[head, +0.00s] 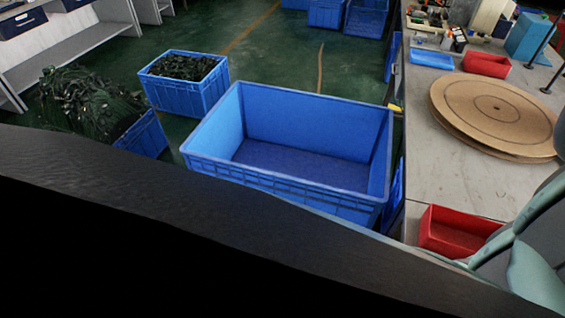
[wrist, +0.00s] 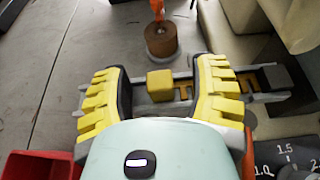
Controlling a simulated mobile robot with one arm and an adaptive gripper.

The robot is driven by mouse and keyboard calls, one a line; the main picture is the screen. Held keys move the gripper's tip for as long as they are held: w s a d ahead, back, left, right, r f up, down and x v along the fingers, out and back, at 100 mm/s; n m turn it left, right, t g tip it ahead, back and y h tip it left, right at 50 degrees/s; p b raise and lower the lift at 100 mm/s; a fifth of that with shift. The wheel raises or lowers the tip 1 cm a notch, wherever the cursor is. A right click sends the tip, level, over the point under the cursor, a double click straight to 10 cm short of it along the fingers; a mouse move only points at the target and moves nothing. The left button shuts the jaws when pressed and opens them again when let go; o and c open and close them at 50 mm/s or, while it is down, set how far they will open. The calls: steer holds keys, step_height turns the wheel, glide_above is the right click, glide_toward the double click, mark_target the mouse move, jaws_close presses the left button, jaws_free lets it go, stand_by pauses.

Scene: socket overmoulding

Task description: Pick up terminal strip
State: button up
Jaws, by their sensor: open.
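In the wrist view, a long grey strip, seemingly the terminal strip (wrist: 183,91), lies across the picture on or just above the worktop. It has a yellow block near its middle and gold-coloured slots. My gripper (wrist: 160,76) is open, with one yellow ribbed finger left of the block and one right of it. Both fingers overlap the strip in the picture, with gaps beside the block. I cannot tell how far above the strip they are. I cannot make out the strip or my gripper in the head view.
A copper-coloured cylinder (wrist: 161,40) stands beyond the strip. A red bin (wrist: 38,165) is at lower left, a dial plate (wrist: 284,158) at lower right, beige machine parts (wrist: 232,45) at right. The head view shows round brown boards (head: 493,113) and a large blue crate (head: 290,185).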

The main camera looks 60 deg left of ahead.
jaws_close()
stand_by(0.6)
